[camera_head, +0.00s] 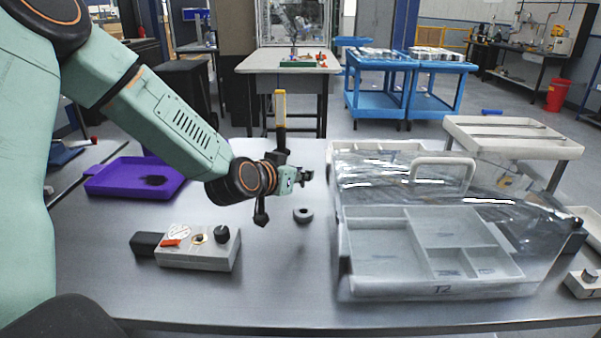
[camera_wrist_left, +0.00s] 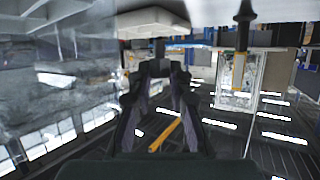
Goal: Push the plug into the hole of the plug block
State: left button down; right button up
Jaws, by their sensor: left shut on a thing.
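A pale grey block (camera_head: 200,253), which looks like the plug block, lies on the table at left front. Its top has a brass-rimmed dark hole (camera_head: 198,239), a red piece (camera_head: 171,242) and a black knob (camera_head: 222,233). My left gripper (camera_head: 304,176) is above the table, right of and higher than the block. In the left wrist view its fingers (camera_wrist_left: 158,65) close together on a small dark thing (camera_wrist_left: 159,47), probably the plug; its shape is hard to make out. The hole is apart from the gripper. My right gripper is not in view.
A clear-lidded compartment box (camera_head: 440,289) fills the right side. A purple tray (camera_head: 110,190) lies at the back left. The table between block and box is mostly clear.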

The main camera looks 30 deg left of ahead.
pick_arm(q)
jog(key=shift+w+d+f+b, duration=0.1)
jog(key=shift+d+f+b, duration=0.05)
jog(key=shift+f+b, duration=0.25)
jog(key=shift+w+d+f+b, duration=0.1)
jog(key=shift+f+b, duration=0.15)
jog(key=shift+f, duration=0.6)
jog(key=shift+s+a+f+b, duration=0.1)
jog(key=shift+a+f+b, duration=0.05)
jog(key=shift+f+b, duration=0.45)
jog(key=shift+s+a+f+b, duration=0.1)
jog(key=shift+a+f+b, duration=0.05)
jog(key=shift+f+b, duration=0.35)
jog(key=shift+w+d+f+b, duration=0.15)
jog(key=shift+d+f+b, duration=0.1)
jog(key=shift+f+b, duration=0.25)
jog(key=shift+f, duration=0.1)
jog(key=shift+a, duration=0.15)
jog(key=shift+p, duration=0.4)
